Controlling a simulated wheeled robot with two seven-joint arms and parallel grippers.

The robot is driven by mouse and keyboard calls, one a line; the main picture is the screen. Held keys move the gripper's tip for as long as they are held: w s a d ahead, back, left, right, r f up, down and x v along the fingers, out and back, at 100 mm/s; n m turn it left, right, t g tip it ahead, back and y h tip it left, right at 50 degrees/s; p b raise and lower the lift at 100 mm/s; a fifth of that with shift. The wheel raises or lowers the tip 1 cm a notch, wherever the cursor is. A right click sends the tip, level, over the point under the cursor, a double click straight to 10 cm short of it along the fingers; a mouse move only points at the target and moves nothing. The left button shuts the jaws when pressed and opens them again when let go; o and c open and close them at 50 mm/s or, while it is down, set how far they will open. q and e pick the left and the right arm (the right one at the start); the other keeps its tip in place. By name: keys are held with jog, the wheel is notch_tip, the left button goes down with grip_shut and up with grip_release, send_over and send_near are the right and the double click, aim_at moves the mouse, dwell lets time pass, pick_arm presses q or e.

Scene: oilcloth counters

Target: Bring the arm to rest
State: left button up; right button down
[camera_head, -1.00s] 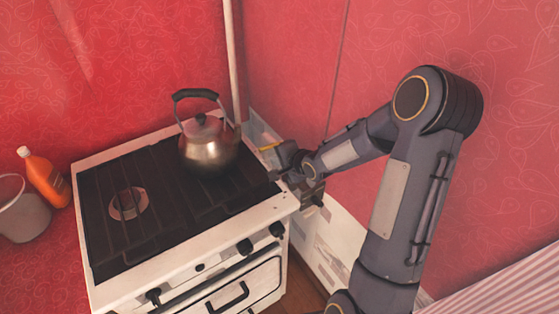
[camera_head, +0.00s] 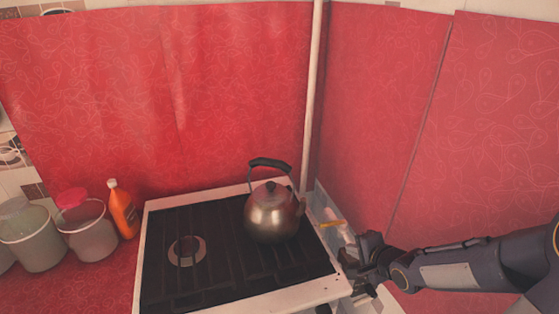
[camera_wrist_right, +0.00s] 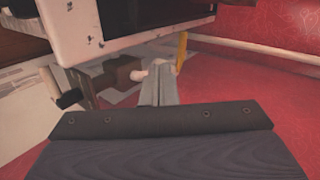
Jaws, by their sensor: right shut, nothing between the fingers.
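My right arm (camera_head: 470,266) comes in from the right in the head view, low along the red wall. Its gripper (camera_head: 352,268) is at the right front corner of the stove (camera_head: 165,205), beside the stove's edge. In the right wrist view the gripper (camera_wrist_right: 160,88) shows its fingers together, shut and empty, below the white stove edge (camera_wrist_right: 120,30). My left gripper is in neither view.
A metal kettle (camera_head: 272,215) with a black handle stands on the stove's back right. An orange bottle (camera_head: 122,210) and several buckets (camera_head: 90,235) stand on the left. A yellow item (camera_head: 332,223) is close to my right gripper. Red walls stand behind and to the right.

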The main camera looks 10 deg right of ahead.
jog(key=s+a+r+n+g, duration=0.1)
jog(key=s+a+r+n, duration=0.2)
jog(key=s, duration=0.4)
jog(key=s+a+r+n+g+y, duration=0.1)
jog(key=s+a+r+n+g, duration=0.1)
jog(key=s+n, duration=0.4)
jog(key=s+a+r+n+g+y, duration=0.1)
jog(key=s+a+r+n, duration=0.3)
jog(key=s, duration=0.5)
jog(key=shift+s+a+n+g, duration=0.3)
jog(key=shift+n+g, duration=0.1)
jog(key=shift+n, duration=0.3)
jog(key=shift+r, duration=0.1)
